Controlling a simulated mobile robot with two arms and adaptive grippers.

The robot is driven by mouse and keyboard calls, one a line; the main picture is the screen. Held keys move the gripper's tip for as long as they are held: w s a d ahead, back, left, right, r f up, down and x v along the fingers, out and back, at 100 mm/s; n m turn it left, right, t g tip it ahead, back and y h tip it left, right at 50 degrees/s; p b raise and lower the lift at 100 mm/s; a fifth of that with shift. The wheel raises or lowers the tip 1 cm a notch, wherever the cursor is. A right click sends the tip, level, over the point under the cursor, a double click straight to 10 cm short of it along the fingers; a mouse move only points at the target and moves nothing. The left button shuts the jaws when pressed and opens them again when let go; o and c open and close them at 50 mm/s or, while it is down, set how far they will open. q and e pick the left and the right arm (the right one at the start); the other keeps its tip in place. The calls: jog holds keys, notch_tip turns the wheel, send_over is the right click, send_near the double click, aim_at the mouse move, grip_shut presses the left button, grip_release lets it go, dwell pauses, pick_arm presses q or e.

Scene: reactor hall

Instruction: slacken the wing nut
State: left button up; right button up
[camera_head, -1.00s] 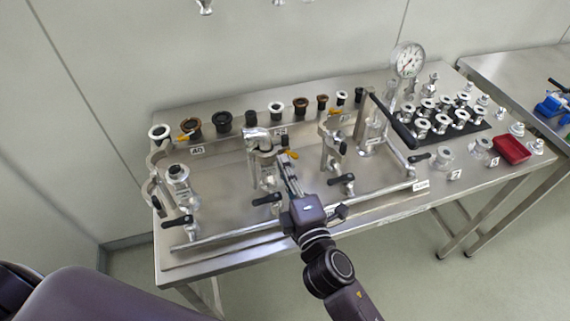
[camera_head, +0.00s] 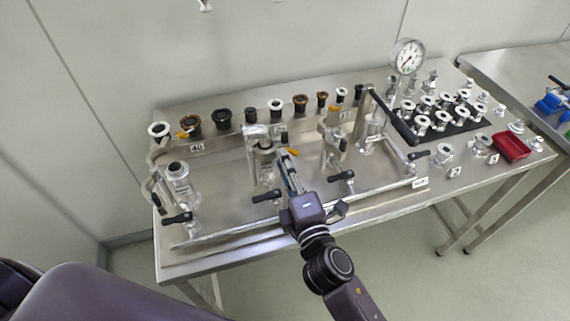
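My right gripper (camera_head: 285,158) reaches in from the lower right to the middle fitting (camera_head: 266,165) on the bench, a metal upright with a clamp at its top. Its fingertips are beside or against the right side of that clamp; whether they touch it is too small to tell. A small orange piece (camera_head: 293,152) shows right by the fingertips. The wing nut itself cannot be made out clearly; the fingers may cover it. The gap between the fingers is not clear. My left gripper is not in view.
The fittings stand on a steel bench (camera_head: 225,215) with a pipe along its front. Similar uprights stand left (camera_head: 178,180) and right (camera_head: 333,135), with black-handled valves (camera_head: 266,196). A gauge (camera_head: 407,57), a black rack and a red tray (camera_head: 511,147) are at the right.

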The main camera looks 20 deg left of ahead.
jog(key=v, duration=1.2)
